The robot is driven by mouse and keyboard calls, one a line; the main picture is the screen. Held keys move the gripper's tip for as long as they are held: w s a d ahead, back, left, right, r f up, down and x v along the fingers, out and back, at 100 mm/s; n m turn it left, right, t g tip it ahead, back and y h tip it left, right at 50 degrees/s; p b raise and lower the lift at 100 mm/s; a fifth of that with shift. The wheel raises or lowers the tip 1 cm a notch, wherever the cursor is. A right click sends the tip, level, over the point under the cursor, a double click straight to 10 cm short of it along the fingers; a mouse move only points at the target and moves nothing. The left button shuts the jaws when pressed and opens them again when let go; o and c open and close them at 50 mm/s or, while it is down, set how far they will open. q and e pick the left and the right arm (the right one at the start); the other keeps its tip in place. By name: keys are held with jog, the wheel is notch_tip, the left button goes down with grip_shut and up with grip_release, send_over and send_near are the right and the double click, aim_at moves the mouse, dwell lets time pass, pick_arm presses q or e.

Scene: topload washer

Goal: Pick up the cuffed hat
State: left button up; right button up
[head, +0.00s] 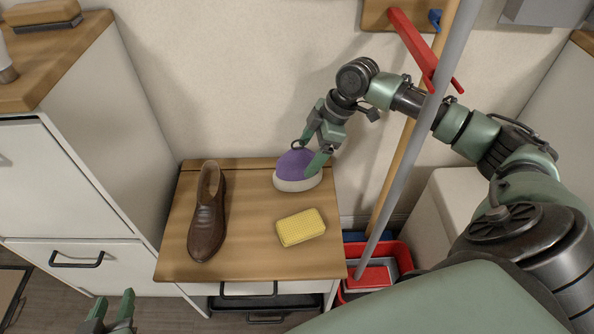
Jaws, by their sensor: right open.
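The cuffed hat (295,163), purple with a white cuff, sits at the back right of the small wooden table (255,250). My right gripper (308,156) reaches down over it from the upper right. Its fingers are open, one at the hat's back edge and one in front of its right side. I cannot tell whether they touch the hat. My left gripper (115,298) is at the bottom left edge, low and away from the table, with its fingers apart and nothing between them.
A brown shoe (207,220) lies on the table's left and a yellow sponge (301,227) in front of the hat. Right of the table, poles (411,150) stand at a red bucket (402,256). A white cabinet (100,140) stands left. Bare tabletop lies between shoe and sponge.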

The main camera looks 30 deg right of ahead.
aim_at(301, 140)
jog(key=shift+w+a+f, duration=0.1)
jog(key=shift+f, duration=0.1)
jog(key=b+x, duration=0.2)
jog(key=x, duration=0.2)
jog(key=shift+w+f, duration=0.15)
jog(key=shift+f, duration=0.2)
pick_arm(q)
jog(key=w+d+r+t+h, duration=0.1)
jog(key=w+r+t, duration=0.1)
jog(key=r, duration=0.3)
jog(key=w+d+r+t, duration=0.1)
jog(key=w+r+t, duration=0.1)
jog(key=r+t, duration=0.2)
jog(key=shift+w+d+r+h, duration=0.15)
jog(key=shift+d+r+h, duration=0.2)
jog(key=shift+r, duration=0.25)
pick_arm(e)
jog(key=c, duration=1.5)
jog(key=shift+r, duration=0.1)
